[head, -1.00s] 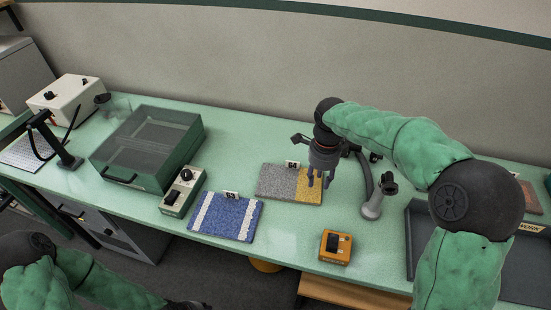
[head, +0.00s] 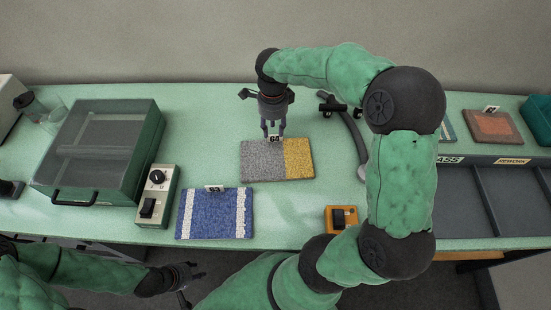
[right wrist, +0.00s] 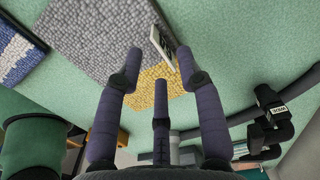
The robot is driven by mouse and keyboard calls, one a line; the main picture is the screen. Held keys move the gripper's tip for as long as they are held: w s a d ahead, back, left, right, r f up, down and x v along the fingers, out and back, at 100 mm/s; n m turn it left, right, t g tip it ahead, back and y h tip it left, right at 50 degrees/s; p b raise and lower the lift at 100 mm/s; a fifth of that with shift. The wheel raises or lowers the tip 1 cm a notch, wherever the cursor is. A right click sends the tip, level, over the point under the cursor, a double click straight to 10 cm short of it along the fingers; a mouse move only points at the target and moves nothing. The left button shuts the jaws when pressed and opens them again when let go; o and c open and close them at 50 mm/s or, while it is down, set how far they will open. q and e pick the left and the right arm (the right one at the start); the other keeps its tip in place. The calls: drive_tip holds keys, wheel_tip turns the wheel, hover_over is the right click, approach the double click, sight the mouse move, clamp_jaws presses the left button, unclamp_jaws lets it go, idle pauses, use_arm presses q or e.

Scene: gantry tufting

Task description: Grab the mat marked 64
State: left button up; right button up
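The mat with a grey part and a yellow part (head: 262,162) lies flat on the green table. Its small white tag (head: 274,139) stands at its back edge; the number looks like 64 but is hard to read. My right gripper (head: 272,133) is above this back edge, pointing down at the tag. In the right wrist view the fingers of my right gripper (right wrist: 158,58) are spread, with the tag (right wrist: 162,45) between the tips and the mat (right wrist: 100,40) beyond. I cannot tell whether they touch. My left gripper (head: 188,282) is open and empty before the table's front edge.
A blue mat with white stripes (head: 213,215) lies front left. A control box (head: 157,197) and a clear-lidded case (head: 105,150) stand further left. An orange device (head: 342,217) is at front right. A bent dark stand (head: 350,130) is right of the grey-yellow mat; trays (head: 515,205) lie far right.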

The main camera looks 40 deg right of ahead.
sight(275, 142)
drive_tip(key=f+b, duration=0.1)
drive_tip(key=f, duration=0.1)
drive_tip(key=f+b, duration=0.1)
drive_tip(key=f, duration=0.2)
drive_tip(key=shift+s+d, duration=0.1)
drive_tip(key=shift+d, duration=0.1)
clamp_jaws()
